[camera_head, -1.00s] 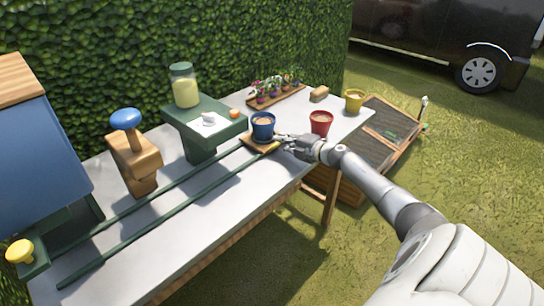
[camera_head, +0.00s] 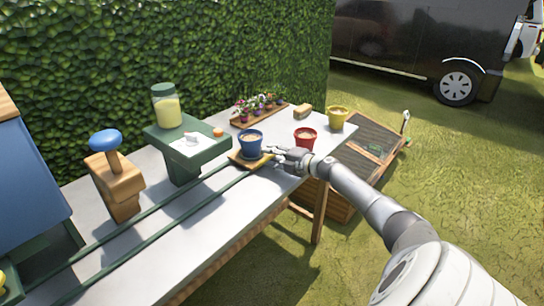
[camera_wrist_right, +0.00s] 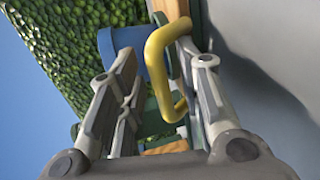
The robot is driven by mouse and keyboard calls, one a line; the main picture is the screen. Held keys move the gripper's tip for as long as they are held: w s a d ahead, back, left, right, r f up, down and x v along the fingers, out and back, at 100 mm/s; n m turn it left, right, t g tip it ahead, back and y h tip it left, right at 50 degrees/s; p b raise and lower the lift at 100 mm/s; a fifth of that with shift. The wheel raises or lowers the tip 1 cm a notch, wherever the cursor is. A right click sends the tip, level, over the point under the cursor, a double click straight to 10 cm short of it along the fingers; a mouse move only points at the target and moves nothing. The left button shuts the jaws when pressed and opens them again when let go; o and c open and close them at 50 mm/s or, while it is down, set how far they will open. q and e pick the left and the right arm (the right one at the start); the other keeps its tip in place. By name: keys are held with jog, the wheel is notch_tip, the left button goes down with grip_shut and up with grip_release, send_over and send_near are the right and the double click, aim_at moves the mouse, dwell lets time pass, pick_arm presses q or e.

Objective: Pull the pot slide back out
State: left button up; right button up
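The pot slide (camera_head: 237,160) is a small wooden platform at the right end of two green rails (camera_head: 160,234) on the grey table. A blue pot (camera_head: 250,147) with a brown fill stands upright on it. The slide's yellow handle (camera_head: 262,161) faces my right gripper (camera_head: 276,155). In the right wrist view the bent yellow handle (camera_wrist_right: 160,60) stands between the fingers of my right gripper (camera_wrist_right: 155,85), which are apart, with a visible gap on the left side. The blue pot (camera_wrist_right: 125,42) shows behind the handle. My left gripper is not in view.
A red pot (camera_head: 305,140) and a yellow pot (camera_head: 337,119) stand beyond my right gripper. A green stand (camera_head: 205,153) holding a jar (camera_head: 167,105) is behind the rails. A wooden post with a blue knob (camera_head: 106,141) stands left. The rails' middle stretch is clear.

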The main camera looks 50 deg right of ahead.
jog(key=v, duration=1.2)
dwell(0.6)
jog(key=shift+s+d+f, duration=0.1)
dwell(0.5)
